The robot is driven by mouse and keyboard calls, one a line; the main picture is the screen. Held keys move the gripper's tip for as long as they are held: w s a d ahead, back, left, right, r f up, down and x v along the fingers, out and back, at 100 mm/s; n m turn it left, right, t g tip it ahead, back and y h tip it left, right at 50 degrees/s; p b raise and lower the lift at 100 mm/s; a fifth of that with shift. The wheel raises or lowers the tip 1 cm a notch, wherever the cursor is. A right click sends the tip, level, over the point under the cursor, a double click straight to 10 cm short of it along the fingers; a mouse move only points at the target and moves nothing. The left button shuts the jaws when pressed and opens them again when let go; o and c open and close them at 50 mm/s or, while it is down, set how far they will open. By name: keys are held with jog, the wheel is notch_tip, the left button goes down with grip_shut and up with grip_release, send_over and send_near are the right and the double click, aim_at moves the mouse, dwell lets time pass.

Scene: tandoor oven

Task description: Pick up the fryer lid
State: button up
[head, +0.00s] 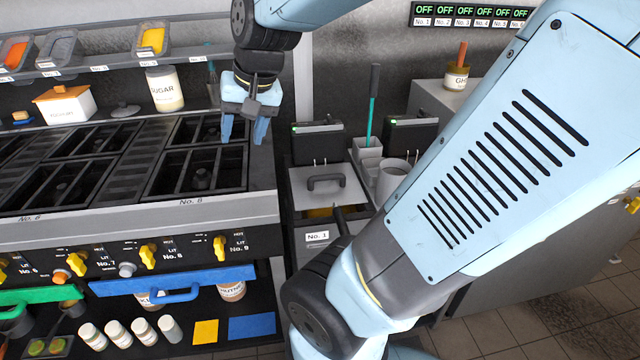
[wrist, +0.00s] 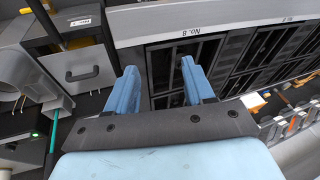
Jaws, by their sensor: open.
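The fryer lid (head: 338,190) is a grey plate with a dark arched handle (head: 325,182), lying on the fryer marked No. 1 right of the stove. Some yellow shows under its front edge. In the wrist view the lid (wrist: 100,64) and its handle are at the left. My gripper (head: 245,130) is open and empty, with blue fingers pointing down above the stove's right end. It is left of the lid and apart from it.
The stove (head: 110,200) with black grates fills the left. A sugar jar (head: 164,88) stands behind it. Black control boxes (head: 318,140) stand behind the fryer. A green-handled tool (head: 373,100) stands upright there, near a grey pot (head: 391,178). My arm hides much of the right.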

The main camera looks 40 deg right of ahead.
jog(key=w+d+f+m+g, duration=0.1)
jog(key=w+d+f+m, duration=0.2)
jog(key=f, duration=0.2)
jog(key=w+d+f+m+g, duration=0.1)
jog(key=w+d+f+m, duration=0.3)
jog(key=f, duration=0.1)
jog(key=w+d+f+m+h, duration=0.1)
jog(key=w+d+f+m, duration=0.2)
jog(key=d+f+m, duration=0.1)
jog(key=shift+w+d+f+g, duration=0.1)
jog(key=shift+w+f+g, duration=0.1)
jog(key=shift+f, duration=0.25)
jog(key=shift+w+d+f+g, duration=0.1)
jog(key=shift+f+g, duration=0.1)
jog(key=shift+f, duration=0.2)
jog(key=w+d+f+m+g+h, duration=0.1)
jog(key=d+f+m+h, duration=0.1)
jog(key=d+f+m, duration=0.4)
jog(key=m+g+h, duration=0.1)
jog(key=m+h, duration=0.2)
jog(key=h, duration=0.1)
send_near(325, 177)
jog(key=shift+w+x, duration=0.15)
jog(key=shift+x, duration=1.75)
jog(key=shift+w+x, duration=0.15)
jog(key=shift+x, duration=1.7)
jog(key=shift+w+x, duration=0.15)
jog(key=shift+x, duration=1.75)
grip_shut()
jog(key=shift+r, duration=0.1)
